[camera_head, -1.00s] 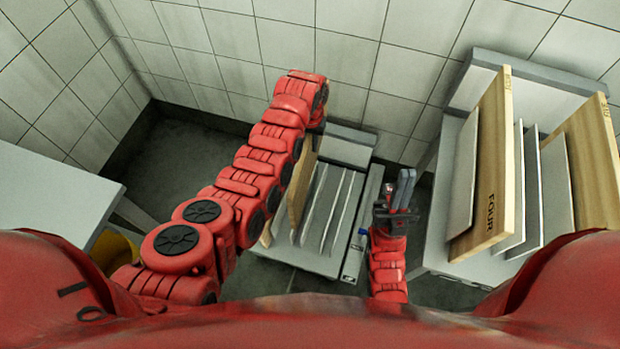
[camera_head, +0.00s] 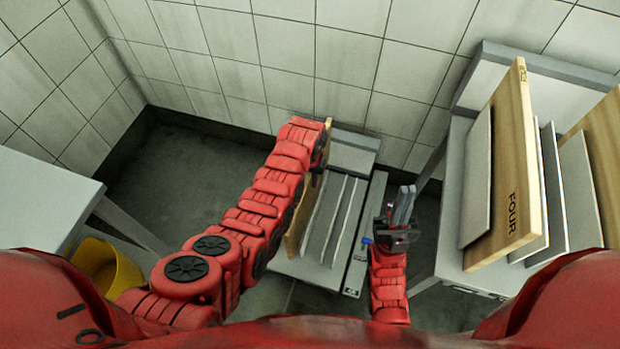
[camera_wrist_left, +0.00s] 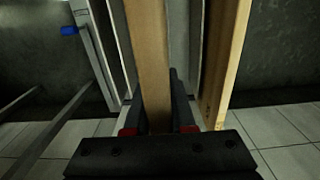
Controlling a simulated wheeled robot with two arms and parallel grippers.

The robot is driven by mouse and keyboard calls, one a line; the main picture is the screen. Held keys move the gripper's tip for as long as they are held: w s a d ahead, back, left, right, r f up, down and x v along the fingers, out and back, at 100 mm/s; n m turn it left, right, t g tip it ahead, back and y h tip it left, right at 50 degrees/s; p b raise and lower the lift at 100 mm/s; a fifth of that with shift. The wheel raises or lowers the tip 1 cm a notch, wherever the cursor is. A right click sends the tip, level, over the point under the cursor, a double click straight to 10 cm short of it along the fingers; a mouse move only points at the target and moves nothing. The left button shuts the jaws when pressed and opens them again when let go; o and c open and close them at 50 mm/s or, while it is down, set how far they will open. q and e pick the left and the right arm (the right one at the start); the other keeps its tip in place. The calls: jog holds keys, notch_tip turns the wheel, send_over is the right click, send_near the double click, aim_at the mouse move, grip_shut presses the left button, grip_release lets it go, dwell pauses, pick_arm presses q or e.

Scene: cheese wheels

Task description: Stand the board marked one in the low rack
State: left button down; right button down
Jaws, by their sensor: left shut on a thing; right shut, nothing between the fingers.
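The low rack (camera_head: 300,266) stands on the floor against the back wall, with upright grey dividers (camera_head: 339,219). My left arm reaches over its left side and hides the left gripper in the head view. In the left wrist view my left gripper (camera_wrist_left: 155,98) is shut on a pale wooden board (camera_wrist_left: 147,45), seen edge-on between grey dividers. Another wooden board (camera_wrist_left: 226,55) stands to its right there. In the head view, wood shows beside my left arm (camera_head: 326,143). My right gripper (camera_head: 403,206) is shut and empty, right of the low rack.
A higher rack (camera_head: 452,205) at the right holds a board marked FOUR (camera_head: 513,165), another wooden board (camera_head: 604,150) and grey dividers (camera_head: 555,190). A grey table (camera_head: 45,195) and a yellow bucket (camera_head: 108,264) are at the left. Bare floor (camera_head: 180,190) lies between.

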aim_at(310, 197)
pick_arm(q)
jog(key=shift+f+b, duration=3.8)
jog(key=shift+f, duration=1.95)
jog(key=c, duration=0.7)
grip_release()
notch_tip(310, 197, up, 17)
jog(key=p, duration=0.4)
jog(key=shift+r, duration=0.2)
